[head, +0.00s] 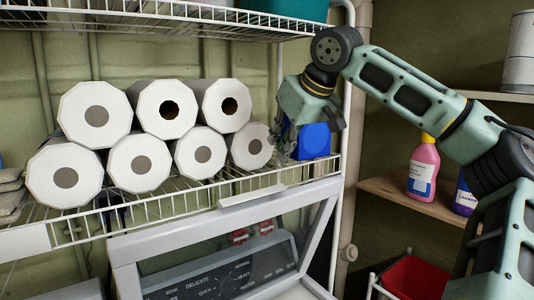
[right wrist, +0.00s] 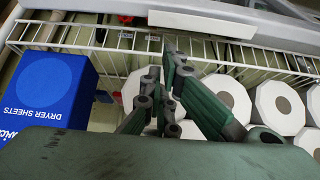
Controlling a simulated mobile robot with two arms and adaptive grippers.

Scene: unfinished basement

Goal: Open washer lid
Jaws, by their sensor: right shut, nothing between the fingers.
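The washer lid (head: 325,205), a pale grey frame around a clear window, stands raised at a steep tilt in the head view. Its top edge is close to the front of the wire shelf. The washer's dark control panel (head: 220,282) shows through the window. My right gripper (head: 283,138) is above the shelf, in front of the blue box and apart from the lid. In the right wrist view its fingers (right wrist: 168,75) are together and empty. My left gripper is not in view.
Several paper towel rolls (head: 140,160) are stacked on the wire shelf (head: 180,205). A blue dryer sheets box (right wrist: 48,92) stands beside them. A pink bottle (head: 423,168) is on a wooden shelf (head: 400,200) at right, above a red bin (head: 415,278).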

